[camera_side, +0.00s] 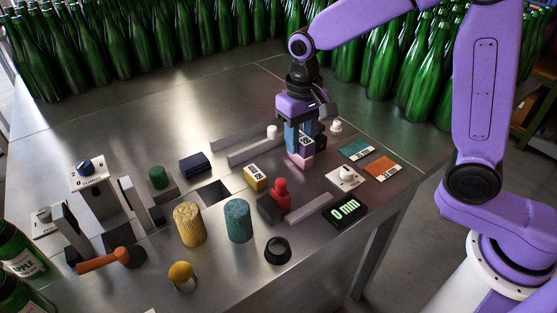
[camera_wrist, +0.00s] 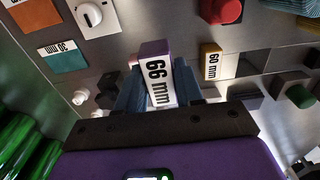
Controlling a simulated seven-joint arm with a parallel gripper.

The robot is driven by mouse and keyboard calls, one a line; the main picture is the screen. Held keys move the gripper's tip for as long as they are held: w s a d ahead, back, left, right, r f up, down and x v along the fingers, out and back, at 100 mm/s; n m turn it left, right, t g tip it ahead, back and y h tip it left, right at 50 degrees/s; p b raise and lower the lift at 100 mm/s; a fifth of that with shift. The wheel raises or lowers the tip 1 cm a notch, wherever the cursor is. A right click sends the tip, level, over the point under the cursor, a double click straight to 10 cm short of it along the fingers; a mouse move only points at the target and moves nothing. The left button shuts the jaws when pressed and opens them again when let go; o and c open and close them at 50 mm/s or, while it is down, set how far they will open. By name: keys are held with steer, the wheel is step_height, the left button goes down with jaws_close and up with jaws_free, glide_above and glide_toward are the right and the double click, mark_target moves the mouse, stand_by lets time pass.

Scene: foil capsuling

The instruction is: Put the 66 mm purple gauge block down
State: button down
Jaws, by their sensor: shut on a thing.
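My gripper (camera_side: 303,136) points down at the right part of the metal table, its blue fingers shut on the 66 mm purple gauge block (camera_side: 306,143). In the wrist view the block (camera_wrist: 158,78) sits between the two blue fingers, its white "66 mm" label facing the camera and its purple end beyond the fingertips. In the side view a pale pink-purple part shows below the fingers, close to the table top. I cannot tell whether it touches the table.
A yellow 60 mm block (camera_side: 255,178) stands left of my gripper, near a red piece (camera_side: 281,195). A "0 mm" display (camera_side: 345,212) is in front. Green bottles crowd the back.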

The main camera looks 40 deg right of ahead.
glide_above(278, 172)
step_height(278, 172, down, 6)
steer(key=shift+s+d+r, duration=0.1)
steer(key=shift+s, duration=0.05)
steer(key=shift+f, duration=1.75)
steer(key=shift+f, duration=0.15)
steer(key=c, duration=0.7)
jaws_free()
step_height(278, 172, up, 12)
steer(key=shift+r, duration=0.2)
